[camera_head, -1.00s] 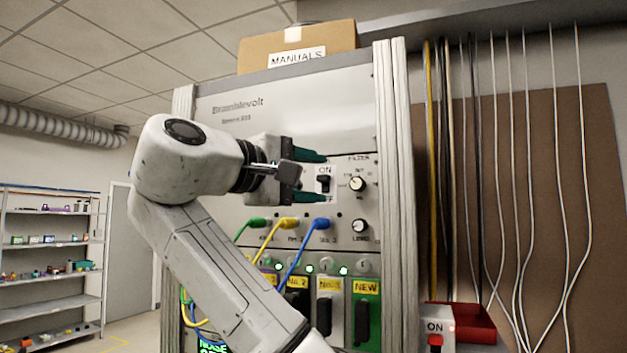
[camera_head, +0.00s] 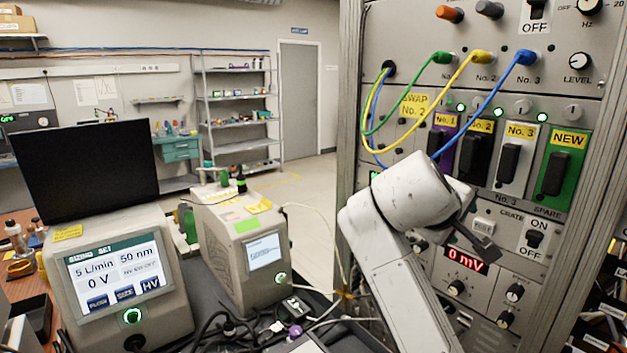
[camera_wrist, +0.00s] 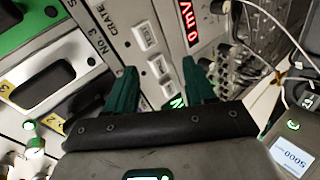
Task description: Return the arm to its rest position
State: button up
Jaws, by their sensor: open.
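My arm (camera_head: 410,250) is bent in front of the lower part of the instrument rack in the head view. Its wrist end lies below the coloured modules, left of the crate switch. My gripper's fingers are hidden there behind the arm. In the wrist view my gripper (camera_wrist: 160,90) shows two green fingers spread apart with nothing between them. They point toward the rack panel with the red 0 mV display (camera_wrist: 187,22), which also shows in the head view (camera_head: 466,260).
The rack carries a green NEW module (camera_head: 563,160) and looped blue, green and yellow cables (camera_head: 461,85). To the left are a sizing instrument with a screen (camera_head: 118,275), a second beige instrument (camera_head: 240,240) and a black monitor (camera_head: 85,172). Open floor (camera_head: 310,185) lies behind.

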jog(key=s+f+m+y, duration=0.15)
jog(key=s+f, duration=0.25)
jog(key=f, duration=0.5)
jog(key=s+f+g+y, duration=0.1)
jog(key=s+f+y, duration=0.2)
jog(key=s+f, duration=0.35)
jog(key=s+f+m+y, duration=0.1)
jog(key=s+f+y, duration=0.15)
jog(key=f, duration=0.85)
jog(key=s+f+m+g, duration=0.1)
jog(key=s+f, duration=0.4)
jog(key=s, duration=0.5)
jog(key=s+d+f+m+g+y, duration=0.1)
jog(key=s+f, duration=0.4)
jog(key=s, duration=0.5)
jog(key=s+d+f+m+g, duration=0.1)
jog(key=s+f, duration=0.4)
jog(key=s, duration=0.5)
jog(key=m+g, duration=0.1)
jog(key=g, duration=0.1)
jog(key=shift+s+d+g+y, duration=0.2)
jog(key=shift+s+g+y, duration=0.1)
jog(key=shift+g, duration=0.1)
jog(key=shift+w, duration=0.15)
